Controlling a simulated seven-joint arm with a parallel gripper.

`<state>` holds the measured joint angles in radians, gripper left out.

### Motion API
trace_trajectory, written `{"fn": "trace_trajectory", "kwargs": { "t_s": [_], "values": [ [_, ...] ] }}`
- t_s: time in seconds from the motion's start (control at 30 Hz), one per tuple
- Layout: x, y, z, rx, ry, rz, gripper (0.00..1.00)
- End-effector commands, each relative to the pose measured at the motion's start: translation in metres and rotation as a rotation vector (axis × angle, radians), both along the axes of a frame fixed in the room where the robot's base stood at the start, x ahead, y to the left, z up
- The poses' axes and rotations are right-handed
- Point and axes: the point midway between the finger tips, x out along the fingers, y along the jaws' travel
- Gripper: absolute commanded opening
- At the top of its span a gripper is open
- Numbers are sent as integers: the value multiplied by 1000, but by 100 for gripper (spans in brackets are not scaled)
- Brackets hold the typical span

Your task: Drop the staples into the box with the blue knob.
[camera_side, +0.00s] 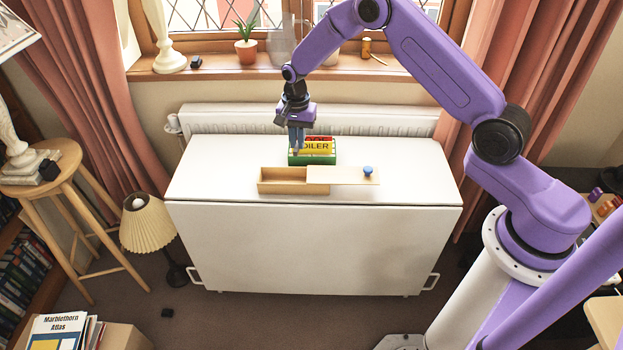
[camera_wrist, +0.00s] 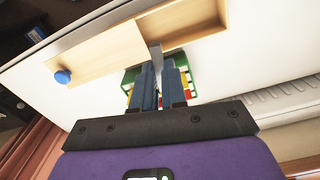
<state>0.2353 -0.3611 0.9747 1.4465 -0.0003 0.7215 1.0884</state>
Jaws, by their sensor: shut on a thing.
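My gripper (camera_side: 296,149) is over the white cabinet top, at the left end of the green tray. In the wrist view my gripper (camera_wrist: 160,70) is shut on a thin grey strip, the staples (camera_wrist: 156,54). The strip sticks out past the fingertips and overlaps the box's edge in that picture. The wooden box (camera_side: 292,188) lies in front of the tray. Its lid (camera_side: 335,175) is slid to the right, leaving the left part open; the visible inside looks empty. The blue knob (camera_side: 368,170) is on the lid's right end and also shows in the wrist view (camera_wrist: 62,76).
The green tray (camera_side: 315,160) holds yellow and red cards, one lettered "OILER", close behind the box. The white top (camera_side: 220,160) is clear on both sides. A radiator (camera_side: 225,117) and a windowsill (camera_side: 215,74) with a potted plant (camera_side: 246,48) stand behind.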

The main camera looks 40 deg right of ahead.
Motion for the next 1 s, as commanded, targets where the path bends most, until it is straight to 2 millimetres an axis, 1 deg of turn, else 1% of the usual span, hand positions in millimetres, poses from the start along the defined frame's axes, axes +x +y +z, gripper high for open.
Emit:
{"fn": "trace_trajectory", "kwargs": {
  "t_s": [0.03,0.1,0.37,0.7,0.9,1.0],
  "values": [
    [0,1,-8,0,1,3,0],
    [0,1,-16,0,1,2,0],
    [0,1,-33,0,0,2,0],
    [0,1,-69,1,0,3,0],
    [0,1,-82,2,-1,3,0],
    [0,1,-84,2,-2,3,0]
  ]
}}
